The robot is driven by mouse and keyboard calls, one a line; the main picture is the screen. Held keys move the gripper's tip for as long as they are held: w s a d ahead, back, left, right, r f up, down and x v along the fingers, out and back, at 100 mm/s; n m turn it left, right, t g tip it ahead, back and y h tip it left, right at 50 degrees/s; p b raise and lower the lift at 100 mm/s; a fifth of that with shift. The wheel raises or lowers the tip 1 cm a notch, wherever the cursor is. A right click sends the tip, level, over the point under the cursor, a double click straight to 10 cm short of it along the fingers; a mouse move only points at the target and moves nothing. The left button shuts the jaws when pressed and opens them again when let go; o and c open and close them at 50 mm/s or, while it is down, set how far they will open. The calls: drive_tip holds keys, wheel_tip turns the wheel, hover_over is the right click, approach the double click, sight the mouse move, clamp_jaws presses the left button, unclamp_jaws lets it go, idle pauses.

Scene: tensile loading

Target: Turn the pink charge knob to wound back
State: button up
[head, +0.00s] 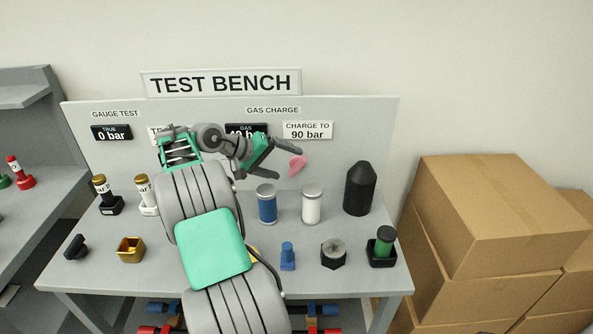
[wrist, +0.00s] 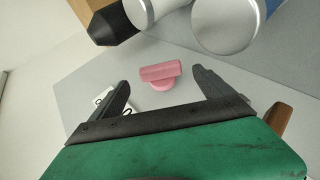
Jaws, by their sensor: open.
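The pink charge knob (head: 298,165) is on the upright back panel of the test bench, below the "CHARGE TO 90 bar" sign (head: 308,130). In the wrist view the knob (wrist: 161,74) shows a raised bar grip on a round base. My gripper (head: 287,159) is in front of the panel, just left of the knob in the head view. In the wrist view its dark fingers (wrist: 165,85) are spread, with the knob between and beyond them; they appear apart from it. The black "GAS" display (head: 247,130) is partly hidden by my arm, and its reading is not clear.
Several small parts line the front. Cardboard boxes (head: 490,215) are stacked at right.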

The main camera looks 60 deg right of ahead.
sight(295, 166)
drive_tip(key=x, duration=0.5)
drive_tip(key=shift+s+d+f, duration=0.15)
drive_tip(key=shift+d+f, duration=0.05)
drive_tip(key=shift+d, duration=0.15)
drive_tip(key=shift+c, duration=0.5)
drive_tip(key=c, duration=1.3)
drive_tip(key=shift+o, duration=0.2)
